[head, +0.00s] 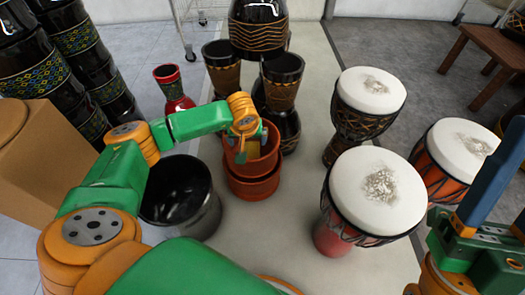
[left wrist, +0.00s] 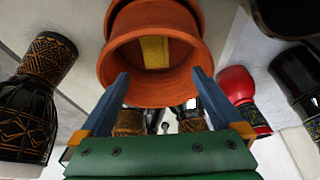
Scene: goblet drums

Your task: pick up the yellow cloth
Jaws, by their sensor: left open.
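The yellow cloth (left wrist: 155,50) lies inside a terracotta pot (left wrist: 150,95), seen through its open mouth in the left wrist view. This pot (head: 262,165) is stacked in a second like one (head: 254,188) in the head view. My left gripper (left wrist: 160,75) is open, its two blue fingers apart in front of the pot's mouth with nothing between them. In the head view my left gripper (head: 241,150) is over the pot and partly hides it. My right gripper (head: 495,190) is at the right edge, partly cut off, away from the pots.
A black pot (head: 180,195) stands left of the terracotta pots, under my left arm. Dark goblet drums (head: 282,85) and a red drum (head: 172,85) stand behind. White-topped drums (head: 375,192) stand to the right. A cardboard box (head: 40,150) is at the left. Floor between pots and white-topped drums is clear.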

